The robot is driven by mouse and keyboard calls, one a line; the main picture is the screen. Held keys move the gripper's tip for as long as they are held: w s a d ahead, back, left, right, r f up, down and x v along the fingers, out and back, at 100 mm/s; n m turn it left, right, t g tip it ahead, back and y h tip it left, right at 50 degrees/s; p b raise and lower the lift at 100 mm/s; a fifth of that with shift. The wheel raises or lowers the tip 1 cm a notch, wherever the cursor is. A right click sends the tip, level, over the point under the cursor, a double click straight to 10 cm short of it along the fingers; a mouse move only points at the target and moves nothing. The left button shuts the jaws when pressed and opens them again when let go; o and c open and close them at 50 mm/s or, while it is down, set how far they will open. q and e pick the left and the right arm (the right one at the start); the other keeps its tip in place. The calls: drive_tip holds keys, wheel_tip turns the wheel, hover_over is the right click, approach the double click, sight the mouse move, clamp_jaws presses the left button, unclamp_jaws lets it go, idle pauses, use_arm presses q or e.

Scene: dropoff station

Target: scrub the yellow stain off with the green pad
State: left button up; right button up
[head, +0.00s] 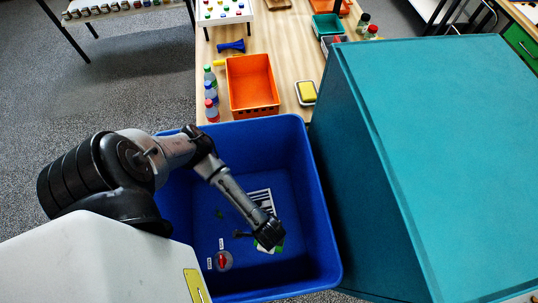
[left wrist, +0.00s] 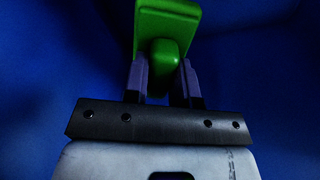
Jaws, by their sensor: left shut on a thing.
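The green pad (left wrist: 166,20) has a knob-like grip that sits between the fingers of my left gripper (left wrist: 165,75); the gripper is shut on it. In the head view my left gripper (head: 268,238) reaches down inside the blue bin (head: 322,205), and a little green of the pad (head: 280,247) shows beside it. Whether the pad touches the bin floor cannot be told. I cannot make out a yellow stain; the arm and gripper hide part of the bin floor. A small dark green patch (head: 219,214) shows on that floor. My right gripper is not in view.
A striped black-and-white label (head: 262,201) and a red round mark (head: 223,260) are in the bin. A large teal box (head: 440,150) stands close on the right. Behind is a wooden table with an orange crate (head: 252,103), bottles (head: 211,91) and a yellow sponge (head: 307,91).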

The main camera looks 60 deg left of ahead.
use_arm(q)
wheel_tip(320, 180, down, 23)
drive_tip(key=b, duration=1.2)
drive_tip(key=shift+f, duration=0.1)
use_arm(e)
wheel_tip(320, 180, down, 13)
use_arm(q)
drive_tip(key=shift+d, duration=0.15)
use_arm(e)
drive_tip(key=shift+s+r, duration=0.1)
